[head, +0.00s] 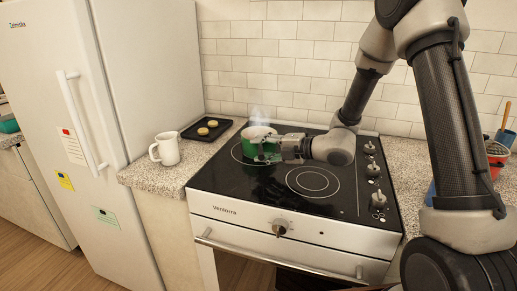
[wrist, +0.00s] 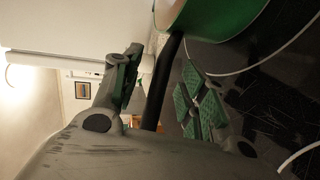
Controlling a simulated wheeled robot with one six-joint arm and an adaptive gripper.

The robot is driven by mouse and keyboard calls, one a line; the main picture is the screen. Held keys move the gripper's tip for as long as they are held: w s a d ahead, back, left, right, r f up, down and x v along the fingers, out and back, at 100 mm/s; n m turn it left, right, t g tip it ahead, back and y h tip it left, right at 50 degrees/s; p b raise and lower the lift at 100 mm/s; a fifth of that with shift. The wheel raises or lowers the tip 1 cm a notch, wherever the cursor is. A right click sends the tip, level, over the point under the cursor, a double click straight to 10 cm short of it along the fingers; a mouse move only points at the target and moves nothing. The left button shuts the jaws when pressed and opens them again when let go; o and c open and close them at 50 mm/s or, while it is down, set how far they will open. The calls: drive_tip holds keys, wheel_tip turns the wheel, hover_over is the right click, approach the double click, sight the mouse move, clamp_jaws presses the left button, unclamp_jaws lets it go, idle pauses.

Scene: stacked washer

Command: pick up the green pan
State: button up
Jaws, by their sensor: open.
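The green pan (head: 245,146), green outside and pale inside, stands upright on the back left of the black stovetop, with steam above it. In the wrist view its green side and pale rim (wrist: 212,16) show at the top, cut off by the frame edge. Its black handle (wrist: 166,85) runs down between the two green-padded fingers of my gripper (wrist: 160,92). My gripper is open, with a gap on each side of the handle. In the head view my gripper (head: 266,150) is at the pan's front right side and hides part of it.
A white mug (head: 167,149) and a black tray (head: 190,131) with small round food items stand on the counter left of the stove (head: 280,223). A white fridge (head: 90,120) is further left. Knobs (head: 374,170) line the stovetop's right side. A tiled wall is behind.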

drive_tip(key=shift+w+a+f, duration=0.1)
drive_tip(key=shift+w+a, duration=0.15)
drive_tip(key=shift+a, duration=0.15)
clamp_jaws()
drive_tip(key=shift+r, duration=0.2)
